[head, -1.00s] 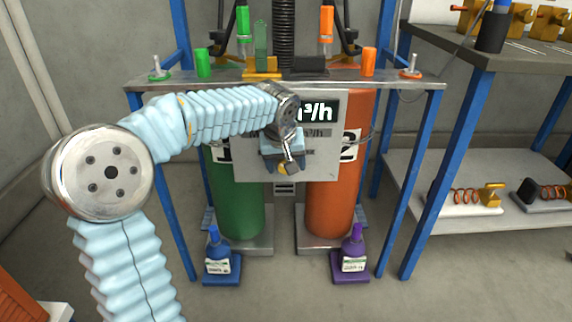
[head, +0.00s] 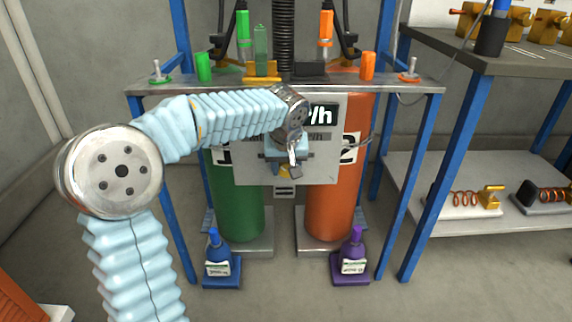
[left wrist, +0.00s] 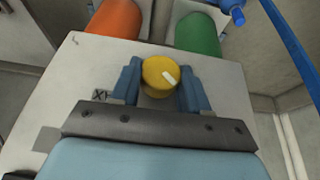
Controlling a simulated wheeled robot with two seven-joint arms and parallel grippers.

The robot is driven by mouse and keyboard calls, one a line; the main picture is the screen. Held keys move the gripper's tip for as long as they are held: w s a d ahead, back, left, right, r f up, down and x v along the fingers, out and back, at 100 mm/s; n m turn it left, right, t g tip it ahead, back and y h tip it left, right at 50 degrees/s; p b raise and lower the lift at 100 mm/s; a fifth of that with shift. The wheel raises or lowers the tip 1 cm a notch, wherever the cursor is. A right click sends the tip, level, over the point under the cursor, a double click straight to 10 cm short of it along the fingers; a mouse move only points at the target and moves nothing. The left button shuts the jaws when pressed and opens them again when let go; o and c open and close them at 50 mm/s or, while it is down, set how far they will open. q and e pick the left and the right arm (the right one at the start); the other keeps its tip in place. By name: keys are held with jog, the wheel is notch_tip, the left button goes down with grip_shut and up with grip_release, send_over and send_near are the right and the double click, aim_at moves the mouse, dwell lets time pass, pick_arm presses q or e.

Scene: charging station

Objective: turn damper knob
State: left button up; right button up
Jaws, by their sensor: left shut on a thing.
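The yellow damper knob (left wrist: 158,72) sits on the light grey panel (left wrist: 80,62), between the two blue fingers of my left gripper (left wrist: 160,85) in the left wrist view. The fingers are shut on the knob's sides. My wrist hides much of the panel, and only a little yellow of the knob shows there. My right gripper is in neither view.
A green cylinder (head: 235,212) and an orange cylinder (head: 330,212) stand behind the panel in a blue-legged frame (head: 390,180). A workbench (head: 520,62) is at right.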

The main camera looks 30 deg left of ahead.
pick_arm(q)
jog(key=y+p, duration=0.1)
jog(key=g+y, duration=0.1)
jog(key=shift+w+d+r+m+g+y+p, duration=0.2)
jog(key=shift+d+m+g+y+p, duration=0.1)
jog(key=shift+m+p, duration=0.1)
jog(key=g+y, duration=0.1)
jog(key=y, duration=0.1)
jog(key=g+y+p, duration=0.1)
jog(key=shift+w+d+f+m+y+p, duration=0.1)
jog(key=shift+d+f+m+y+p, duration=0.1)
jog(key=shift+m+y+p, duration=0.15)
jog(key=y, duration=0.1)
jog(key=m+g+y, duration=0.1)
jog(key=y, duration=0.1)
jog(key=shift+w+d+f+p, duration=0.1)
jog(key=shift+f+p, duration=0.1)
jog(key=shift+p, duration=0.2)
jog(key=shift+f+m+g+y+p, duration=0.15)
jog(key=shift+m+g+y, duration=0.2)
jog(key=shift+y, duration=0.55)
jog(key=shift+f+m+g+y+p, duration=0.1)
jog(key=shift+m+g+y+p, duration=0.1)
jog(key=shift+g+y, duration=0.45)
jog(key=shift+y, duration=0.3)
jog(key=o, duration=1.1)
jog(key=shift+c, duration=0.2)
jog(key=v, duration=1.4)
jog(key=shift+s+p, duration=0.2)
jog(key=shift+p, duration=0.15)
